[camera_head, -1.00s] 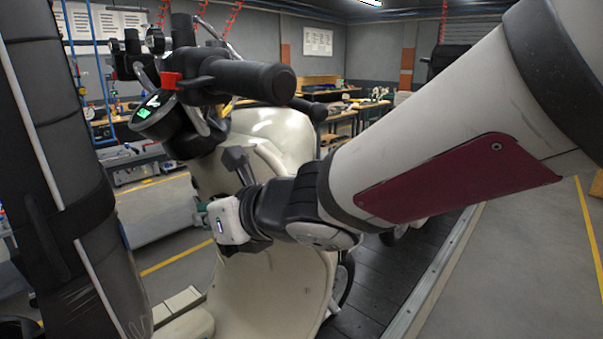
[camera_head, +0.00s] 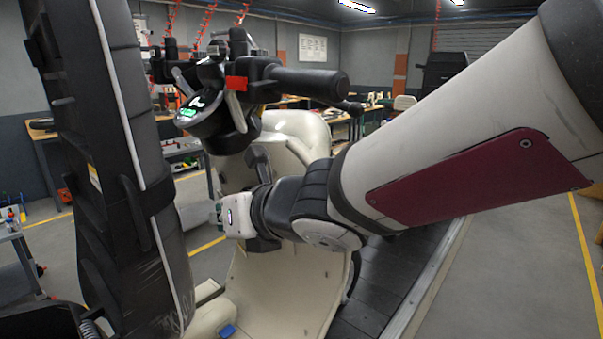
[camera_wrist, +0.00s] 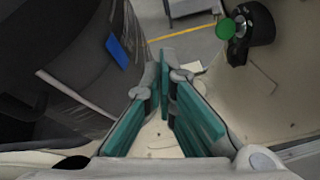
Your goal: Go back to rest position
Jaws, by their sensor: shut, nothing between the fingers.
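My gripper (camera_wrist: 166,88) shows in the wrist view with its teal-padded fingers together at the tips and nothing between them. In the head view my arm reaches in from the upper right, and the gripper end (camera_head: 219,212) is small and partly hidden by my wrist. It is in front of a cream scooter (camera_head: 290,290), over the footwell between seat and front shield. I cannot tell whether it touches the scooter.
The scooter's black seat (camera_head: 110,170) stands close on the left. Its handlebar grip (camera_head: 310,82) and gauge (camera_head: 200,108) are above my wrist. A blue piece (camera_wrist: 117,52) lies near the seat. The dark slat conveyor (camera_head: 385,285) runs below; open floor (camera_head: 520,270) is at right.

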